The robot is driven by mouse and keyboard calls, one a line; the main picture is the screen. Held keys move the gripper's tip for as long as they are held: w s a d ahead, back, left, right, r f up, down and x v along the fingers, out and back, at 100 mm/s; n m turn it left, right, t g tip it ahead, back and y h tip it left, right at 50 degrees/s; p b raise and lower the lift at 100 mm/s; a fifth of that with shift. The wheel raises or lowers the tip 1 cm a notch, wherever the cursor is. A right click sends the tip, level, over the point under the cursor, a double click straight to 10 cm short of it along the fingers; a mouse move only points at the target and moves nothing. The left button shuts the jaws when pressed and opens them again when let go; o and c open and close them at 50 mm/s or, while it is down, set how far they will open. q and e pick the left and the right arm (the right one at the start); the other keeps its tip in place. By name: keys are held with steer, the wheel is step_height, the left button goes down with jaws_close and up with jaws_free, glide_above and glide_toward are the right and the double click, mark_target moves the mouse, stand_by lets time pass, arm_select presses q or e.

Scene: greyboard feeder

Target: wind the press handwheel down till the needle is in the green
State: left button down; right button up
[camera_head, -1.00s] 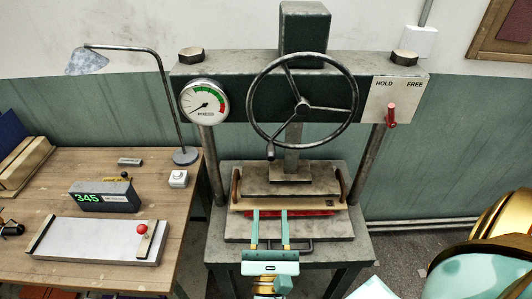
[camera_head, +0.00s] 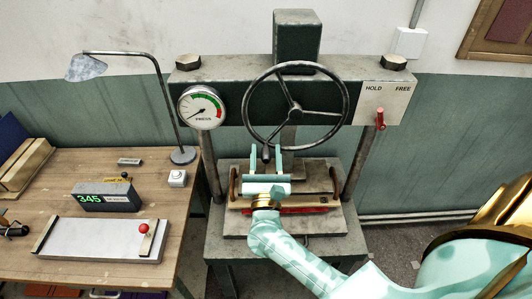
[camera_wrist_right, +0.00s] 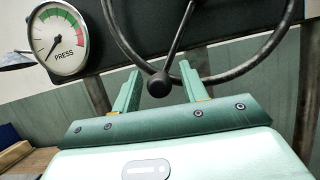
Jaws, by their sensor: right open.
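The black press handwheel (camera_head: 295,111) faces me on the dark crossbeam, and its dark knob (camera_head: 266,153) hangs at the lower left of the rim. My right gripper (camera_head: 266,151) is open, with its pale green fingers pointing up on either side of the knob. In the right wrist view the knob (camera_wrist_right: 159,85) shows between the two fingers, with a gap on each side. The round pressure gauge (camera_head: 201,107) is left of the wheel. Its needle (camera_wrist_right: 53,48) points to the lower left, outside the green band at the top. My left gripper is not in view.
A HOLD/FREE plate with a red lever (camera_head: 380,119) is right of the wheel. Below are the press bed (camera_head: 310,222) and a board with red under it. A wooden bench (camera_head: 60,173) at left carries a lamp (camera_head: 87,67) and a display box (camera_head: 103,197).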

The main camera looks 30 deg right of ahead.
jaws_close()
steer(key=shift+a, duration=0.1)
